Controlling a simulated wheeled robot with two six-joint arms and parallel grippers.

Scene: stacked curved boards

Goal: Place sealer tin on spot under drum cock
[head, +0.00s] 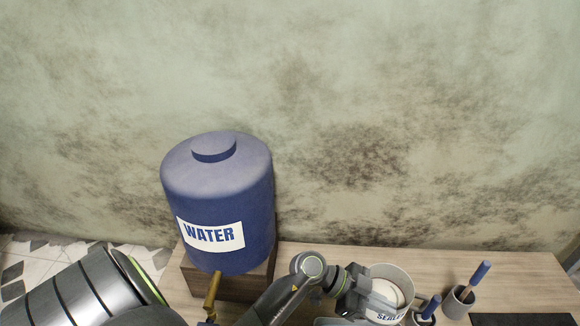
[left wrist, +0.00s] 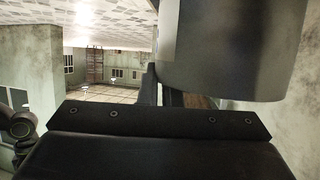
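The sealer tin (head: 386,312) is a pale grey open can with white contents and a partly covered "SEALER" label, at the lower right of the head view. My left gripper (head: 352,300) is at the tin's left side, very close to it. In the left wrist view the tin (left wrist: 232,50) fills the upper right and hides part of my dark fingers (left wrist: 160,92); whether they hold it cannot be told. The blue water drum (head: 218,205) stands on a wooden block (head: 245,283), with a brass cock (head: 213,290) low at its front. The spot under the cock is out of view.
A grey cup (head: 458,303) with a blue-handled tool (head: 480,273) stands right of the tin. Another blue handle (head: 432,304) is close to the tin's right side. A dark flat item lies at the lower right. The wooden bench (head: 525,268) is clear along the wall behind.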

